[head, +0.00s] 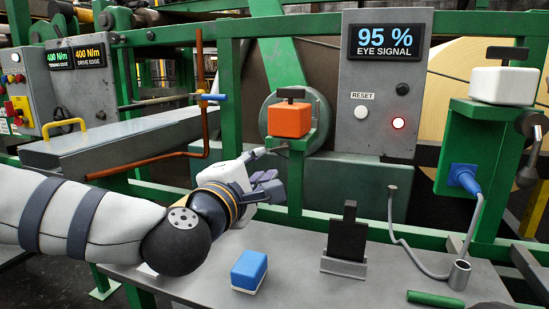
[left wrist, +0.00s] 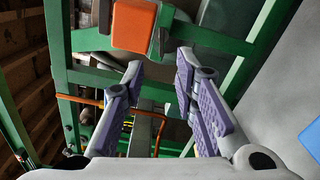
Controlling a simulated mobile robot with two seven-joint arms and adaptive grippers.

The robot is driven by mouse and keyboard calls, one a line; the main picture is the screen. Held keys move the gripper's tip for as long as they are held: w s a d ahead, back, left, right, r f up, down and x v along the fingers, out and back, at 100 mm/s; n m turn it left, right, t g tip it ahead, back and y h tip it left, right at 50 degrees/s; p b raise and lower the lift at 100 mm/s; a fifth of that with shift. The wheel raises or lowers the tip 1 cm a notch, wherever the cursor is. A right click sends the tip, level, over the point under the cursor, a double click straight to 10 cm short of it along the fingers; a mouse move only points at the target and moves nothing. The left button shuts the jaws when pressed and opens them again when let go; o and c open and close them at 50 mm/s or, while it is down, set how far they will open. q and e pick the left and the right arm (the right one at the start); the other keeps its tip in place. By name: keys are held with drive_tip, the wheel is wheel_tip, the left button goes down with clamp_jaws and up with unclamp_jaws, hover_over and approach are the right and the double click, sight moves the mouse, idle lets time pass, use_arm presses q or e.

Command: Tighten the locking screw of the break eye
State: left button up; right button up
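An orange box (head: 289,121), which looks like the break eye, sits on a green bracket with a dark T-shaped piece (head: 291,93) on top. It also shows at the top of the left wrist view (left wrist: 134,26). A small grey part (head: 279,148), possibly the locking screw, juts from the bracket just below the box; I cannot make it out clearly. My left gripper (head: 268,176) is below and slightly left of the box, apart from it. In the left wrist view its fingers (left wrist: 160,65) are spread with nothing between them. My right gripper is out of view.
A panel (head: 381,130) reads "95 % EYE SIGNAL" above a RESET button and a lit red lamp. A white box (head: 502,86) stands on a right green bracket. The grey bench (head: 310,285) holds a blue-and-white block (head: 249,271) and a black upright plate (head: 347,238).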

sight(279, 149)
use_arm(q)
drive_tip(key=x, duration=1)
drive_tip(key=shift+w+d+f, duration=0.15)
drive_tip(key=shift+w, duration=0.15)
clamp_jaws()
